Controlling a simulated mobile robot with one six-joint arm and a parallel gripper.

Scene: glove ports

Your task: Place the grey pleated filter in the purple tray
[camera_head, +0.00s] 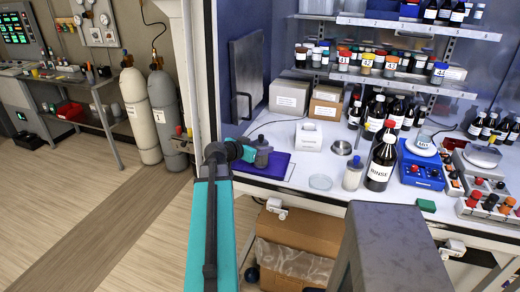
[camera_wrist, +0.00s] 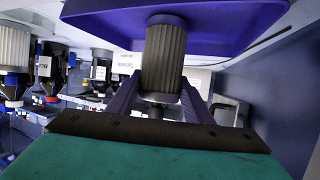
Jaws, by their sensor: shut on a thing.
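The grey pleated filter (camera_wrist: 164,60) is a ribbed dark grey cylinder held between the two purple fingers of my gripper (camera_wrist: 160,88) in the wrist view. The purple tray (camera_wrist: 235,14) fills the top of that upside-down view, with the filter's far end against its surface. In the head view the filter (camera_head: 262,155) stands upright within the outline of the purple tray (camera_head: 280,163), at the bench's left front corner. My gripper (camera_head: 246,151) reaches it from the left. I cannot tell whether the filter touches the tray floor or hangs just above it.
A white box (camera_head: 309,135) and a glass dish (camera_head: 320,182) are right of the tray. An open panel door (camera_head: 247,78) is behind. A cardboard box (camera_head: 300,232) sits under the bench.

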